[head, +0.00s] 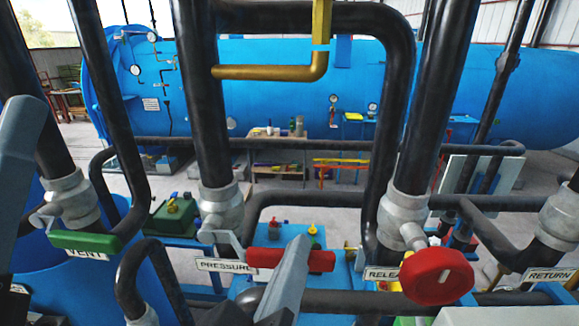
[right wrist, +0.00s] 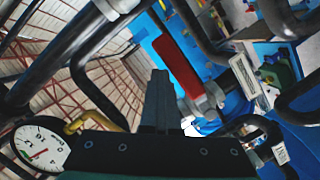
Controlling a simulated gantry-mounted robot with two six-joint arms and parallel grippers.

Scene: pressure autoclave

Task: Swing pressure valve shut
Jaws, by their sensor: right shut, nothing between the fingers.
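The pressure valve (head: 221,208) is a grey body on a thick black vertical pipe, above a white PRESSURE label (head: 224,265). Its red handle (head: 262,257) points right, crosswise to the pipe. My right gripper (head: 298,246) is shut and empty; its fingers overlap the handle's right part in the head view. In the right wrist view the red handle (right wrist: 178,65) lies just right of the closed fingers (right wrist: 159,85); I cannot tell whether they touch. My left gripper (head: 22,125) shows partly at the left edge, its jaw state unclear.
A green VENT handle (head: 86,241) is at left. A round red RELEASE handle (head: 437,276) and a RETURN label (head: 548,275) are at right. Black pipes crowd around the valve. A gauge (right wrist: 40,148) shows in the wrist view. A large blue vessel (head: 260,90) lies behind.

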